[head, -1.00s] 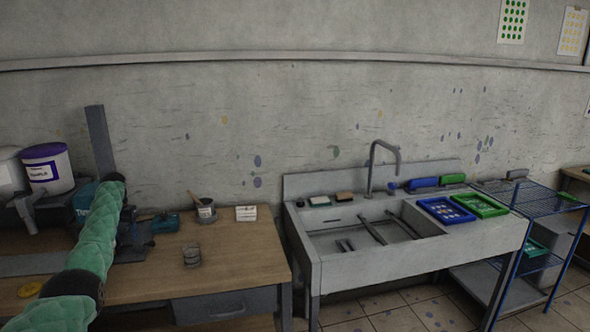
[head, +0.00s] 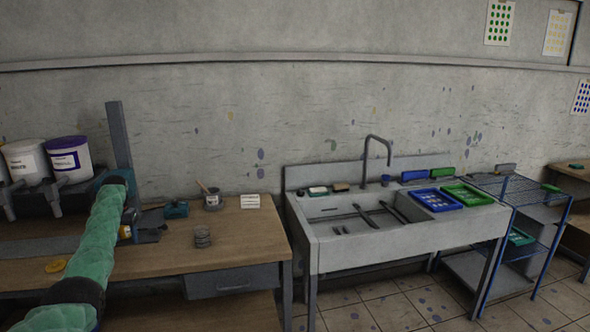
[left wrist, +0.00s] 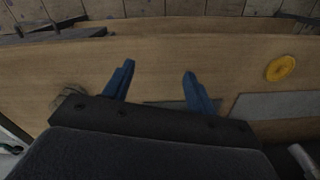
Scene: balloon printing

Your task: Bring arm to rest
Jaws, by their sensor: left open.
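My left arm, in a green sleeve, comes in from the lower left of the head view and bends down over the wooden bench (head: 240,240). My left gripper (head: 150,236) is a small dark shape beside the sleeve, partly hidden by the arm. In the left wrist view its two blue fingers (left wrist: 159,70) stand apart with nothing between them, above the bench top (left wrist: 225,62). My right gripper is not in view.
A yellow disc (head: 56,265) and a small jar (head: 203,237) are on the bench. White tubs (head: 70,158) stand at the left. A sink (head: 330,240) holding blue (head: 437,208) and green (head: 481,203) frames stands right, beside a blue wire rack (head: 556,225).

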